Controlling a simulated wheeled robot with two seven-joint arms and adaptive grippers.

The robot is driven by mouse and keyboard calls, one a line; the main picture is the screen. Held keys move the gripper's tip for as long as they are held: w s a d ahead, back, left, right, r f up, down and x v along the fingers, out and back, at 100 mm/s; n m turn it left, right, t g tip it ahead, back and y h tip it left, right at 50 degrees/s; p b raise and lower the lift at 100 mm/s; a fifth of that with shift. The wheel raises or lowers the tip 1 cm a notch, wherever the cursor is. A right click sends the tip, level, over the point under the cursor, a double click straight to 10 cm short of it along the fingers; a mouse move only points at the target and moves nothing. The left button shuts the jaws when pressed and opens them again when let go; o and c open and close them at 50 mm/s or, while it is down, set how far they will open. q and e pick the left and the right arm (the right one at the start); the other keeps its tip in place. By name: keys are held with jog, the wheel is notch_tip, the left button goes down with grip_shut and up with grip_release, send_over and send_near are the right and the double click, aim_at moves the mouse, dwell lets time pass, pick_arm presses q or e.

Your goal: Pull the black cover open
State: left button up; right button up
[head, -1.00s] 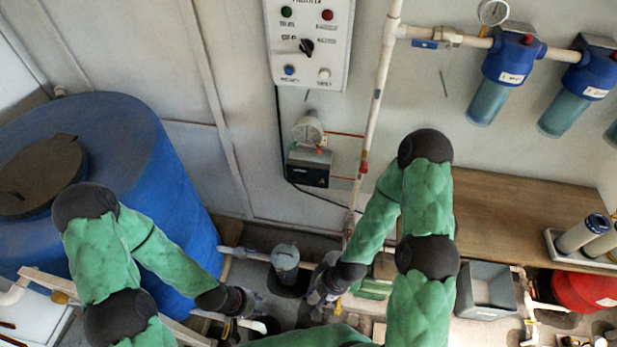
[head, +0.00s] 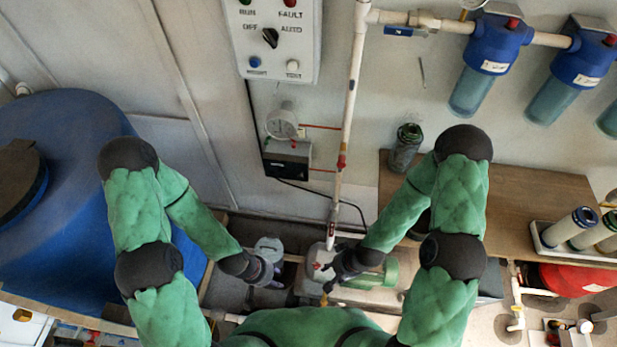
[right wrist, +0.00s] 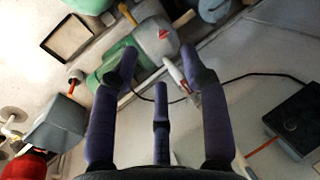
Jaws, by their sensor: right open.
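A dark round lid (head: 18,180) sits on the blue tank (head: 75,235) at the left of the head view, partly cut off. I cannot tell for certain whether it is the black cover. My left gripper (head: 272,276) is low in the middle, beside a grey cylindrical part (head: 268,247); its fingers are too small to read. My right gripper (head: 327,273) is just right of it, at or above the green and grey pump (head: 372,280). In the right wrist view its fingers (right wrist: 160,70) are spread and empty, with the pump (right wrist: 150,40) beyond them.
A control panel (head: 285,35), a gauge over a dark box (head: 287,158) and a vertical white pipe (head: 350,100) are on the wall. Blue filter housings (head: 492,55) hang at upper right. A wooden bench (head: 520,195) with a dark cylinder (head: 405,148) stands right. A red tank (head: 580,280) is below.

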jog(key=w+a+f+t+h+b, duration=0.1)
jog(key=w+f+t+b, duration=0.1)
jog(key=w, duration=0.4)
jog(key=w+a+f+t+b, duration=0.2)
jog(key=w+f, duration=0.1)
jog(key=w, duration=0.2)
jog(key=t+h+b, duration=0.6)
jog(key=t+b, duration=0.4)
jog(key=t, duration=0.3)
send_near(300, 178)
jog(key=w+b, duration=0.1)
jog(key=w, duration=0.2)
jog(key=w+d+b, duration=0.1)
jog(key=w, duration=0.2)
jog(key=shift+w+d+b, duration=0.25)
jog(key=shift+w+b, duration=0.15)
jog(key=shift+w+d+r, duration=0.1)
jog(key=shift+w+r, duration=0.05)
jog(key=shift+w, duration=0.55)
jog(key=shift+c, duration=0.2)
grip_shut()
